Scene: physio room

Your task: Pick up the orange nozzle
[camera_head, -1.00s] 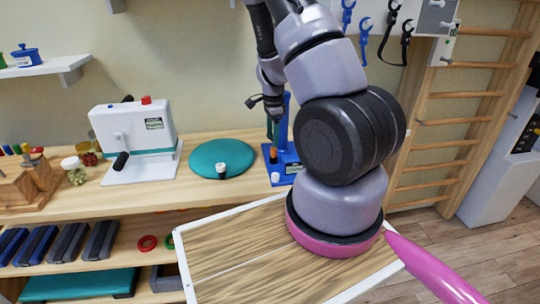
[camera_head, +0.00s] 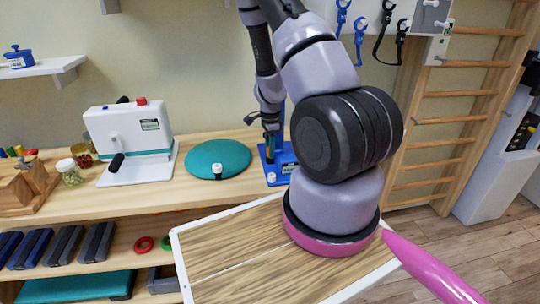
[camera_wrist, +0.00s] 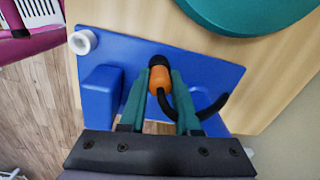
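The orange nozzle (camera_wrist: 160,77), with a black tip, shows in the wrist view above the blue stand (camera_wrist: 115,52). My gripper (camera_wrist: 161,80) has its two green fingers on either side of the nozzle, with little or no gap visible. I cannot tell whether they press on it. A black curved piece runs from beside the nozzle across the right finger. In the head view my gripper (camera_head: 271,142) is low over the blue stand (camera_head: 283,170) on the bench, and the nozzle is hidden there.
A teal disc (camera_head: 235,155) lies on the wooden bench (camera_head: 130,198) left of the stand. A white device (camera_head: 130,130) and jars stand farther left. A white-edged wooden board (camera_head: 225,250) is in front. Wall bars (camera_head: 455,120) rise at the right.

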